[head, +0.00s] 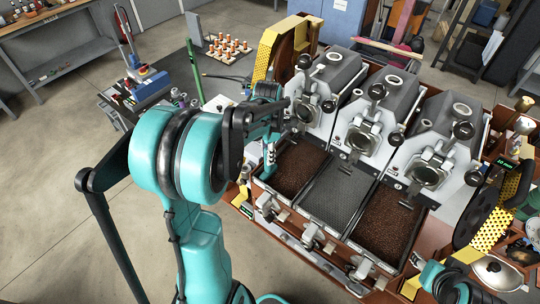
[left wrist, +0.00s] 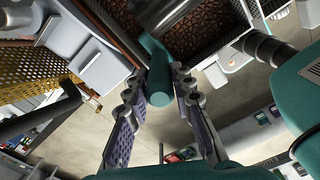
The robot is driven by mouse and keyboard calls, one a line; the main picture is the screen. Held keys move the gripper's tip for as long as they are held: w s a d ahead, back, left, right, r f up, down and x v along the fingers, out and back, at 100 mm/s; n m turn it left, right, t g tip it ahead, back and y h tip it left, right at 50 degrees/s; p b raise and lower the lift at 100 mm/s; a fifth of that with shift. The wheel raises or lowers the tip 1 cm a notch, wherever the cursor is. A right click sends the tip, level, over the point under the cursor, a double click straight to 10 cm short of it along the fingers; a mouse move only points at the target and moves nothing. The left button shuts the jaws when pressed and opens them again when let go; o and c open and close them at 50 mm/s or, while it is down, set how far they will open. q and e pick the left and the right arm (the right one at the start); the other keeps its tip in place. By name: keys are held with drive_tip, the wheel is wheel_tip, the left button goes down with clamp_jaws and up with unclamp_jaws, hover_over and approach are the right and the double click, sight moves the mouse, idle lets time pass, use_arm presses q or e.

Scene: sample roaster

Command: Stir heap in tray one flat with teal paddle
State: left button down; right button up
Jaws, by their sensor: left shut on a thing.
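My left gripper (head: 270,148) is at the left end of the sample roaster's row of trays. In the left wrist view its fingers (left wrist: 158,88) are shut on the round teal handle of the teal paddle (left wrist: 157,82). The paddle (head: 267,183) also shows in the head view, at the left edge of the leftmost tray. That tray (head: 277,202) holds dark brown beans; they also show in the left wrist view beside the paddle's wider teal part (left wrist: 182,28). The paddle's lower end is partly hidden, and I cannot tell whether it touches the beans.
The middle tray (head: 338,190) shows a bare grey floor, and the right tray (head: 390,222) holds brown beans. Three grey roaster units (head: 375,115) rise behind the trays. Metal latches (head: 312,232) stick out in front. A yellow perforated guard (head: 268,52) stands behind my gripper.

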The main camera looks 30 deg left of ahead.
use_arm(q)
drive_tip(key=shift+r+p, duration=2.1)
drive_tip(key=shift+r, duration=0.95)
drive_tip(key=s+r+p, duration=0.3)
drive_tip(key=s, duration=0.7)
drive_tip(key=shift+a, duration=0.4)
drive_tip(key=shift+f, duration=0.1)
